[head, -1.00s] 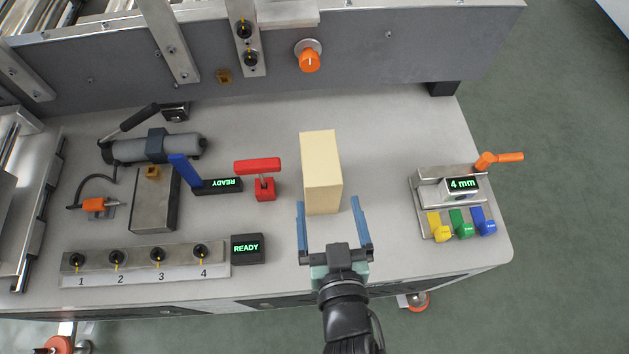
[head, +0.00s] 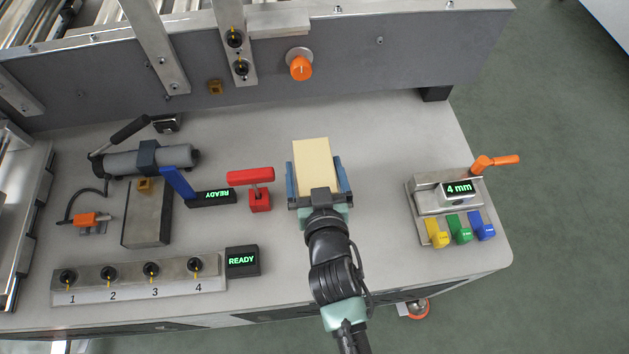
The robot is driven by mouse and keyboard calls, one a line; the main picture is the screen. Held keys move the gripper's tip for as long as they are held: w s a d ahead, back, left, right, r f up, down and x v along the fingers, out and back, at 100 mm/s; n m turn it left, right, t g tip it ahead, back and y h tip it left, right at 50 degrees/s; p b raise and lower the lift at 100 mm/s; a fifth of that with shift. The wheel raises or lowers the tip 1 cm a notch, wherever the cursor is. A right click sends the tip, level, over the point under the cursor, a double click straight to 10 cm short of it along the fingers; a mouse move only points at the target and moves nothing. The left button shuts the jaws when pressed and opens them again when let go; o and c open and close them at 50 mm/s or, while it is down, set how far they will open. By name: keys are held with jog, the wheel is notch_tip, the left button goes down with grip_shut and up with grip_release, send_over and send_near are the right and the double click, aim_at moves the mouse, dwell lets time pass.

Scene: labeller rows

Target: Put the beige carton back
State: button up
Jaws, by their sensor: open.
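The beige carton (head: 313,162) stands on the grey bench top, right of the red toggle clamp. My gripper (head: 317,178) is open with its blue fingers on either side of the carton, left and right. The palm covers the carton's near end and lower part. I cannot tell whether either finger touches the carton.
The red clamp (head: 259,201) stands close on the left, with a READY box (head: 242,261) nearer the front. A 4 mm gauge block (head: 458,190) with coloured levers is at the right. A grey machine wall with an orange knob (head: 301,67) runs behind. Bench between carton and gauge is clear.

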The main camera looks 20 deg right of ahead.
jog(key=shift+w, duration=0.1)
jog(key=shift+c, duration=0.2)
grip_shut()
jog(key=shift+r, duration=0.2)
